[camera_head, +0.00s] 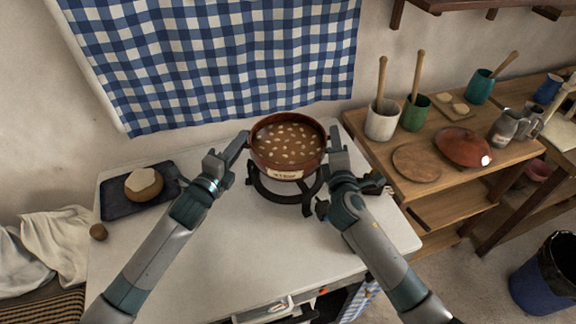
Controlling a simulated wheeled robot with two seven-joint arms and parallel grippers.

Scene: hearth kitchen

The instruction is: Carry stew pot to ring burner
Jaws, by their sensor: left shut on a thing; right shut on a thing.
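The stew pot (284,172) is a round red-brown pot full of brown stew with pale chunks and a light label on its front. It is upright at the ring burner (275,198), a dark metal ring stand on the white counter. I cannot tell whether the pot rests on the ring or hangs just above it. My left gripper (240,146) is shut on the pot's left side. My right gripper (332,143) is shut on its right side. The pot hides the back of the burner.
A dark blue tray (115,211) with a pale-topped round loaf (144,184) lies at left, near a small brown ball (98,232). The counter front is clear.

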